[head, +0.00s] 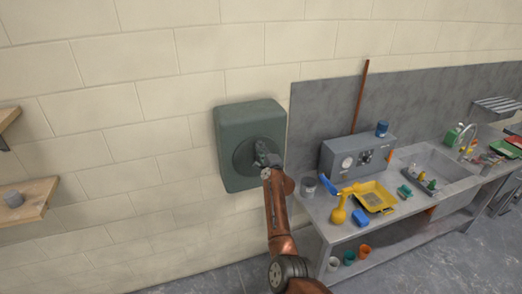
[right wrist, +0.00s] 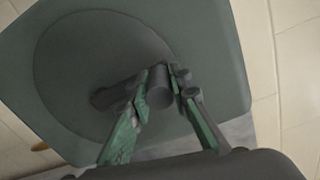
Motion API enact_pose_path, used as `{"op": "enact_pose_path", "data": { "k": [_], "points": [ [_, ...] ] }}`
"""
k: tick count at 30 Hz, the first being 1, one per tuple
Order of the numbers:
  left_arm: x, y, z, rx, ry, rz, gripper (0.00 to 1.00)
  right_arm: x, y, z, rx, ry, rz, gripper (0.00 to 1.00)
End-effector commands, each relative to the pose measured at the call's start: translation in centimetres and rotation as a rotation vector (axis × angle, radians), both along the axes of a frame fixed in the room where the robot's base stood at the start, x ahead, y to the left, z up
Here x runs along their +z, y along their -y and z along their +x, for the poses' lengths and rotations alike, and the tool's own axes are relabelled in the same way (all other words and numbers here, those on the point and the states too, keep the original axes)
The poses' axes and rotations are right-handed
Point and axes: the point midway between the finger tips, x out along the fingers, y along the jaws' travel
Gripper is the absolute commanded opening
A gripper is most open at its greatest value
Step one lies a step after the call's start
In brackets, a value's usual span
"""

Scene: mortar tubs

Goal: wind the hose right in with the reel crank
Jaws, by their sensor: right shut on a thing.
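The hose reel (head: 232,118) is a dark green box fixed to the block wall, with a round disc on its front. It also fills much of the right wrist view (right wrist: 205,30). The crank (right wrist: 108,97) is a dark arm on the disc with a round knob (right wrist: 160,90). My right gripper (head: 268,160) is at the disc, and in the right wrist view its fingers (right wrist: 165,85) are shut on the crank's knob. No hose can be made out in either view. My left gripper is not in view.
A grey bench (head: 318,212) stands to the right of the reel, with a grey control box (head: 345,158), a yellow tray (head: 374,197) and small tools on it. A wooden shelf (head: 35,195) is at the left. The wall between shelf and reel is clear.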

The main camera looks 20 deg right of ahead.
Motion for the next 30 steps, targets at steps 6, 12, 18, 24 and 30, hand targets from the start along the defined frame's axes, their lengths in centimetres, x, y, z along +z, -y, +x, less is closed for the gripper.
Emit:
{"op": "enact_pose_path", "data": {
  "k": [6, 12, 18, 24, 30],
  "points": [
    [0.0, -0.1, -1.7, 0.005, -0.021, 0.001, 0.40, 0.6, 0.5, 0.1, -0.005, 0.008, 0.026, 0.00],
    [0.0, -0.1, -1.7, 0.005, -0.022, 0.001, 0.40, 0.5, 0.5, 0.1, -0.005, 0.008, 0.028, 0.00],
    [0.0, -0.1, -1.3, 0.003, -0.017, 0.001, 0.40, 0.5, 0.6, 0.1, -0.006, 0.008, 0.027, 0.20],
    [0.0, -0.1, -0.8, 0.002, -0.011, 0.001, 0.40, 0.3, 0.4, 0.1, -0.003, 0.004, 0.028, 0.34],
    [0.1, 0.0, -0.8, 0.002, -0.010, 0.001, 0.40, 0.2, 0.1, 0.1, 0.001, 0.001, 0.029, 0.36]
  ]
}}
